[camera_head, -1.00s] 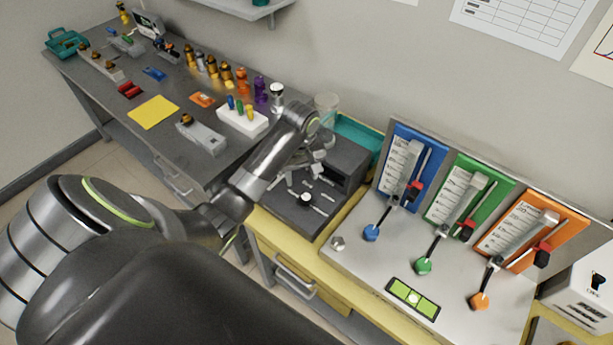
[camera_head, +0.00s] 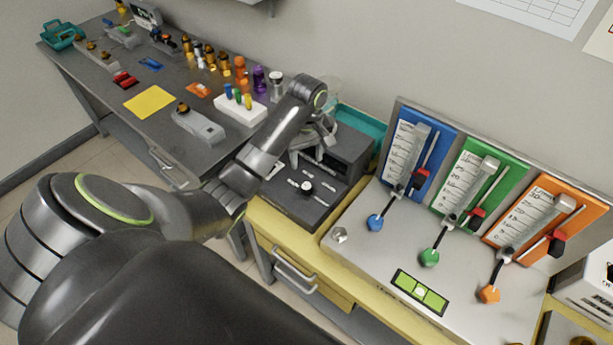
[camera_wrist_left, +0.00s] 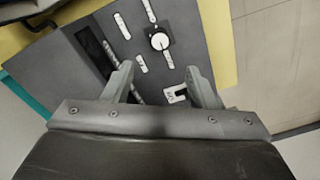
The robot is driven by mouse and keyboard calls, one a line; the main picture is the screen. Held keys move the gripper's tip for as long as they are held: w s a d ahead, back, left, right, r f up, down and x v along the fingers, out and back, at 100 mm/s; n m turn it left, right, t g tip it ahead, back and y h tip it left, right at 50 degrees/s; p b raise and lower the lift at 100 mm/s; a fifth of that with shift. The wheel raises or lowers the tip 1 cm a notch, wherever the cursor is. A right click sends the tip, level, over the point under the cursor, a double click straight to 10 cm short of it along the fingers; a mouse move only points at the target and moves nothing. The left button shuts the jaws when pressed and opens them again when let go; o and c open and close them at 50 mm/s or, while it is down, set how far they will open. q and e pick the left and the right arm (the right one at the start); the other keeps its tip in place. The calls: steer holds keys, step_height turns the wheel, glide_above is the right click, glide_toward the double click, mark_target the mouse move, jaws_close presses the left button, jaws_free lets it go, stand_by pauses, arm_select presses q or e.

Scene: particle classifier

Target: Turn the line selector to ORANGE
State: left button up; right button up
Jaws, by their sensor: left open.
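The line selector is a dark box with a round knob (camera_head: 306,187) on its top panel, with several small white labels around it. In the left wrist view the knob (camera_wrist_left: 159,41) has a white face with a dark mark, and the label words are too small to read. My left gripper (camera_head: 318,138) hangs above the back part of the box, apart from the knob. In the left wrist view its fingers (camera_wrist_left: 159,68) are spread with nothing between them, and the knob shows beyond the tips. My right gripper is not in view.
Right of the box stands a panel with blue (camera_head: 421,150), green (camera_head: 484,181) and orange (camera_head: 547,215) boards and levers. A teal bin (camera_head: 364,124) is behind the box. A dark bench (camera_head: 100,80) with bottles and a white rack (camera_head: 241,108) lies left.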

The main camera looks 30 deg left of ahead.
mark_target(307, 186)
arm_select(q)
step_height(307, 186, down, 11)
steer(key=b, duration=0.8)
steer(key=shift+b, duration=0.4)
steer(key=shift+f, duration=0.3)
